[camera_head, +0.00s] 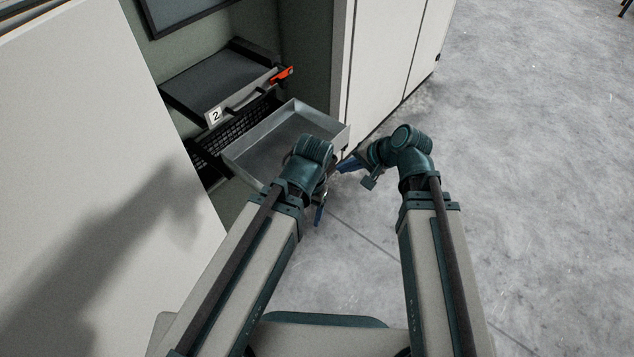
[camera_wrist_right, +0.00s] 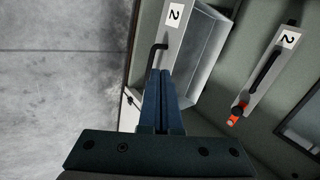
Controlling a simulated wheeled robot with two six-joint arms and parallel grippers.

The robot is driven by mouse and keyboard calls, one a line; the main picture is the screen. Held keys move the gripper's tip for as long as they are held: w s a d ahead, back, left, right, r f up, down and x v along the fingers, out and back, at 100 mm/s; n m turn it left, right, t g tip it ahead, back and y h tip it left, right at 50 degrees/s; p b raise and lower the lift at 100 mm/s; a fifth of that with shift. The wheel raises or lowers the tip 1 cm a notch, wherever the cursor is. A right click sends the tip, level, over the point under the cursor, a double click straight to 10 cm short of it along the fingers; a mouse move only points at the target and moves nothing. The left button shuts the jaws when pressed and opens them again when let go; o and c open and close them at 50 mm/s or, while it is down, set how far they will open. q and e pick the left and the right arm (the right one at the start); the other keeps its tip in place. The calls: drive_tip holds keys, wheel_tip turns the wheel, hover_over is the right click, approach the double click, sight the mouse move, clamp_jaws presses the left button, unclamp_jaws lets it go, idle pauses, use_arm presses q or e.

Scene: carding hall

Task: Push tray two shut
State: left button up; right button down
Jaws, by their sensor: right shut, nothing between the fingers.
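Tray two (camera_head: 262,140) is a shallow, empty grey metal tray, pulled out of a recess in the machine in the head view. In the right wrist view, the tray (camera_wrist_right: 207,58) shows its front panel with a "2" label and a dark handle (camera_wrist_right: 157,50). My right gripper (camera_head: 345,165) is shut and empty beside the tray's front right corner. In the wrist view its blue fingertips (camera_wrist_right: 160,72) point at the panel near the handle; contact cannot be told. My left gripper (camera_head: 319,212) is near the tray's front, mostly hidden behind its own wrist.
Above the tray is a dark-topped unit (camera_head: 215,82), also labelled "2", with a handle and an orange latch (camera_head: 282,75). It shows in the wrist view too (camera_wrist_right: 268,75). White machine panels (camera_head: 385,60) stand either side. The grey floor (camera_head: 530,150) at right is clear.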

drive_tip(key=w+a+f+b, duration=0.2)
drive_tip(key=f+b, duration=0.1)
drive_tip(key=w+a+f+m+t+b, duration=0.1)
drive_tip(key=w+a+f+b, duration=0.1)
drive_tip(key=w+f+b, duration=0.1)
drive_tip(key=w+a+f+m+y+b, duration=0.1)
drive_tip(key=w+a+f+b, duration=0.2)
drive_tip(key=f+b, duration=0.1)
drive_tip(key=shift+w+f+t, duration=0.2)
drive_tip(key=shift+w+t, duration=0.05)
drive_tip(key=shift+t, duration=0.05)
use_arm(q)
wheel_tip(320, 180, down, 12)
drive_tip(key=shift+f, duration=0.25)
use_arm(e)
drive_tip(key=shift+w+a, duration=0.4)
drive_tip(key=shift+a, duration=0.1)
